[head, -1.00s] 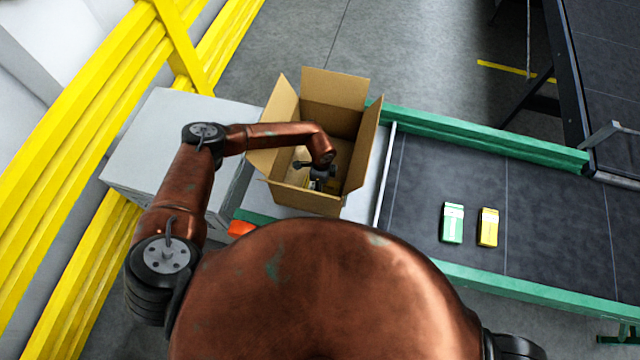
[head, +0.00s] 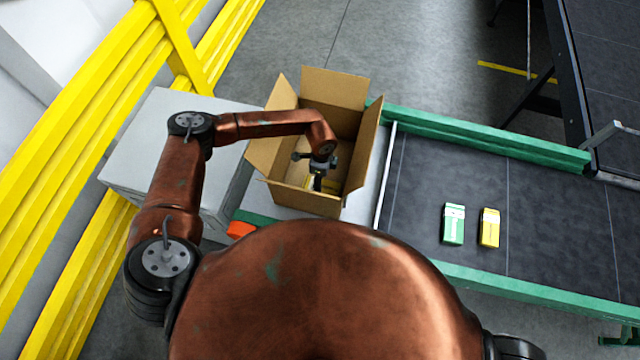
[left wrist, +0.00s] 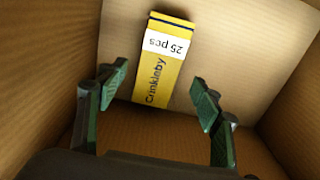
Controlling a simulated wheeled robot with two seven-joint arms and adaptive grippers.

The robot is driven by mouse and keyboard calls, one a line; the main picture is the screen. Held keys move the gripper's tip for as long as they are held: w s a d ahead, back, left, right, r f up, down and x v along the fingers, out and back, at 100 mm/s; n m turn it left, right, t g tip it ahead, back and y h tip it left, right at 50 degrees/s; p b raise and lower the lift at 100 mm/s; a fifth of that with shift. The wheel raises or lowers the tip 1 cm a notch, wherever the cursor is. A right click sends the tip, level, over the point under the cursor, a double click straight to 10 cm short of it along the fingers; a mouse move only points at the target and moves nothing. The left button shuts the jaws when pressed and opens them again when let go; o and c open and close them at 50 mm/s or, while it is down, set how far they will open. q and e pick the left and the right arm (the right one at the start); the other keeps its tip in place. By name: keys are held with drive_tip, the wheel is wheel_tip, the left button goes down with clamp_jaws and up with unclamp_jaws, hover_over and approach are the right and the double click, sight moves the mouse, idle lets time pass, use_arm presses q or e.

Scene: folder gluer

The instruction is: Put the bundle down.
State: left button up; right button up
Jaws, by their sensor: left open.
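A yellow bundle (left wrist: 162,68) with a white "25 pcs" band and the word "Crinkleby" lies on the floor of the open cardboard box (head: 335,88). The box also fills the left wrist view (left wrist: 245,30). My left gripper (head: 317,182) is inside the box, above the bundle. In the left wrist view its two green-padded fingers (left wrist: 158,105) are spread apart, one on each side of the bundle's near end, with gaps between. Only a little yellow shows beneath the gripper in the head view. My right gripper is not in view.
A green bundle (head: 453,224) and another yellow bundle (head: 489,228) lie on the dark conveyor belt (head: 560,220) with green side rails (head: 480,134). A grey cabinet (head: 150,140) stands left of the box. Yellow rails (head: 75,120) run along the left.

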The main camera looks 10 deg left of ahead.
use_arm(q)
wheel_tip(320, 180, up, 7)
drive_tip(key=b, duration=0.1)
drive_tip(key=shift+f, duration=0.2)
